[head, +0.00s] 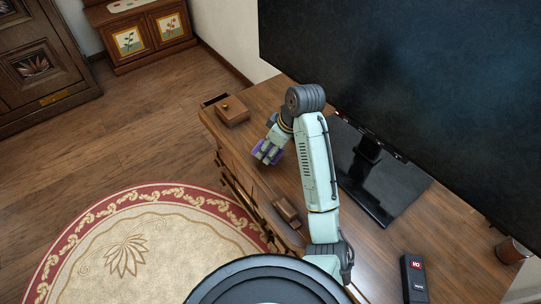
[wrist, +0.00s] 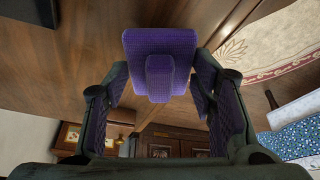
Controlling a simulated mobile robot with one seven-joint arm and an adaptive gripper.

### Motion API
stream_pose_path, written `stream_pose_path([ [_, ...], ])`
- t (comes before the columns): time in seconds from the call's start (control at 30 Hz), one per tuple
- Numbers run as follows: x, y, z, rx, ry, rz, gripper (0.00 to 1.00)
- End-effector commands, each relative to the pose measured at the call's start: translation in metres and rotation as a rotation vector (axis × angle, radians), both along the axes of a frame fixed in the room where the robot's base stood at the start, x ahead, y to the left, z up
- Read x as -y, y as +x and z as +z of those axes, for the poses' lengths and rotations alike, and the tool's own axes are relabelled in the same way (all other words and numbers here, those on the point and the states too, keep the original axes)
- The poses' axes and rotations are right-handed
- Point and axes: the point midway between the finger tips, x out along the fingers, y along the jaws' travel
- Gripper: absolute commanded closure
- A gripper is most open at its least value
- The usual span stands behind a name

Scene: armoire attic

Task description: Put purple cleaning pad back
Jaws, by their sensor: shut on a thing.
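The purple cleaning pad (wrist: 160,46) is a flat, textured rectangle with a raised block on its face. In the wrist view it sits at the top centre, between my two fingertips. My gripper (wrist: 160,84) is shut on it, with one finger at each side. In the head view my gripper (head: 268,152) is over the left part of the wooden TV cabinet (head: 262,195), near its front edge, and purple shows at the fingers. The arm hides part of the cabinet top. I cannot tell whether the pad touches the wood.
A wooden box with a knob (head: 232,112) stands at the cabinet's left end. A small brown box (head: 287,212) lies near the front edge. The television (head: 420,70) stands behind my arm on a black base (head: 375,180). A black box (head: 413,280) and a cup (head: 512,250) are at right.

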Motion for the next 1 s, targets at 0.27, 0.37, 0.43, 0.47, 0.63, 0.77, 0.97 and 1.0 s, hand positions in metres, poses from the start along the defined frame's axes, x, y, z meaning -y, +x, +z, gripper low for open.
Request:
stream_pose_path([
  [0.27, 0.0, -0.001, -0.033, -0.003, 0.001, -0.002, 0.75],
  [0.37, 0.0, 0.0, -0.037, 0.0, -0.001, -0.001, 0.75],
  [0.43, 0.0, 0.0, -0.037, 0.0, -0.001, 0.0, 0.75],
  [0.47, 0.0, 0.0, -0.037, 0.0, -0.001, 0.0, 0.75],
  [0.63, 0.0, 0.0, -0.04, 0.0, 0.0, -0.001, 0.75],
  [0.77, 0.0, 0.0, -0.04, -0.001, -0.001, -0.001, 0.42],
  [0.97, 0.0, 0.0, -0.039, -0.001, -0.001, -0.001, 0.29],
  [1.0, 0.0, 0.0, -0.04, -0.001, -0.001, -0.001, 0.29],
])
